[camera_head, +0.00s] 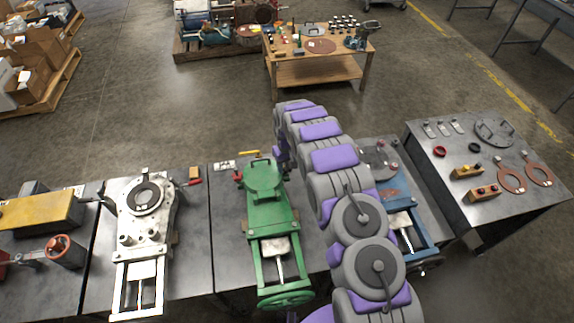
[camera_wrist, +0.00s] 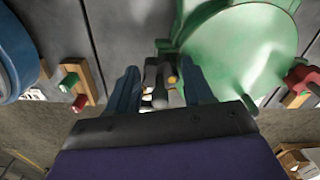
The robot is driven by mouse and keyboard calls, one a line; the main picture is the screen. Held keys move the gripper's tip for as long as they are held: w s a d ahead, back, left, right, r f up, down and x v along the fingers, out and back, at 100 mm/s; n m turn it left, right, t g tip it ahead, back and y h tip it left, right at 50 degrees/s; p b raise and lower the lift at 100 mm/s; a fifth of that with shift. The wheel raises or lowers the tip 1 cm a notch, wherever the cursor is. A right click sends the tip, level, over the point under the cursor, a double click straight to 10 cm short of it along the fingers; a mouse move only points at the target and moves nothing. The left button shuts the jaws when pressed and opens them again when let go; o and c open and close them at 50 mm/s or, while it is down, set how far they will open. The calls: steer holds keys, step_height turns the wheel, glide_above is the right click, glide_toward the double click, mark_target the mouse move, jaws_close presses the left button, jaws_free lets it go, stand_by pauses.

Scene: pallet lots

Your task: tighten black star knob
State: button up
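In the wrist view a black knob-like part (camera_wrist: 158,82) with a small yellow spot sits beside the round green cover (camera_wrist: 245,45); its star shape is not clear at this size. My gripper (camera_wrist: 160,88) has its two blue fingers apart, one on each side of this part. I cannot tell whether either finger touches it. In the head view the green machine (camera_head: 264,180) stands on the grey bench, just left of my arm. My gripper's fingers and the black knob cannot be made out there.
A red knob (camera_wrist: 302,78) sits beside the green cover. A wooden block (camera_wrist: 82,82) with red and green parts is at left in the wrist view. A white machine (camera_head: 145,200) and a blue machine (camera_head: 410,228) flank the green one. Open floor (camera_head: 190,105) lies beyond.

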steer(key=c, duration=0.7)
steer(key=shift+m, duration=0.4)
steer(key=m+p, duration=0.2)
steer(key=m, duration=0.1)
steer(key=shift+s+a+m+p, duration=0.1)
steer(key=shift+m+p, duration=0.2)
steer(key=m+p, duration=0.1)
steer(key=m, duration=0.2)
steer(key=shift+a+r+m+p, duration=0.1)
steer(key=shift+m+p, duration=0.2)
steer(key=shift+p, duration=0.05)
steer(key=m+p, duration=0.1)
steer(key=m, duration=0.3)
steer(key=shift+p, duration=0.4)
steer(key=shift+a+m+p, duration=0.1)
steer(key=shift+m+p, duration=0.5)
steer(key=shift+m, duration=1.1)
